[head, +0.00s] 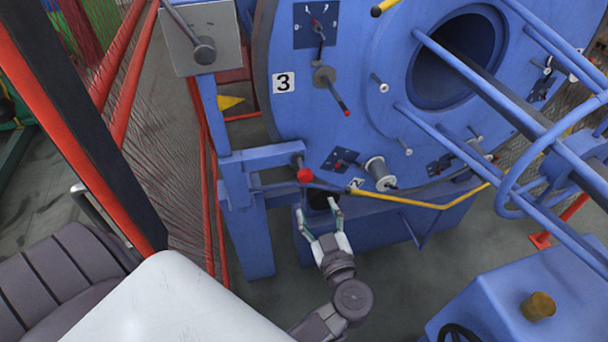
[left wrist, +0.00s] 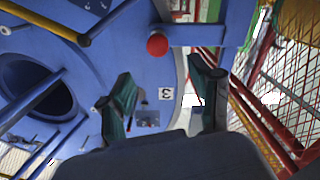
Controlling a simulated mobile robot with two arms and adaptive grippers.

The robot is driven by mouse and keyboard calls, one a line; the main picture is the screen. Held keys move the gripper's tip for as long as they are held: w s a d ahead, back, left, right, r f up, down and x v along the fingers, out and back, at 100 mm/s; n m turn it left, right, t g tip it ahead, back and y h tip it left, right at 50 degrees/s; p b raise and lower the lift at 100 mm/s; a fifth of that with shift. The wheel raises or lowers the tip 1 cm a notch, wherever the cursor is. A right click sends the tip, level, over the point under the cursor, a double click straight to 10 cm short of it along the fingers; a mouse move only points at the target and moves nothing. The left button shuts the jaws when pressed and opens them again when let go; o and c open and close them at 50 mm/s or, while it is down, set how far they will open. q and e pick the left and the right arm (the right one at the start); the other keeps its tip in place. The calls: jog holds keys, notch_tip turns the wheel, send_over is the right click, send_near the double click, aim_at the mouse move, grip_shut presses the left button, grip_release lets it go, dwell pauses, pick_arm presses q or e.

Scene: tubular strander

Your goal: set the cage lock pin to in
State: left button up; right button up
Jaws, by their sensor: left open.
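The cage lock pin appears to be the red ball knob (head: 305,175) on the end of a blue bracket arm beside the big blue disc. In the left wrist view the red knob (left wrist: 157,44) shows at top centre, beyond the fingertips. My left gripper (head: 317,207) is open and empty, just below the knob in the head view. Its two fingers (left wrist: 160,68) stand apart in the left wrist view, and no contact with the knob shows. I cannot tell from the knob whether the pin is in or out. My right gripper is not in view.
The blue disc (head: 375,115) carries dials, small levers and a "3" label (head: 284,83). A yellow bar (head: 430,205) runs right of the gripper. Blue tubes (head: 480,75) cross at the right. Red mesh fencing (head: 165,130) stands at the left. A blue box (head: 530,300) stands lower right.

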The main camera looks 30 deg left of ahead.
aim_at(306, 179)
pick_arm(q)
jog(key=x, duration=1.2)
jog(key=shift+w+d, duration=0.1)
grip_shut()
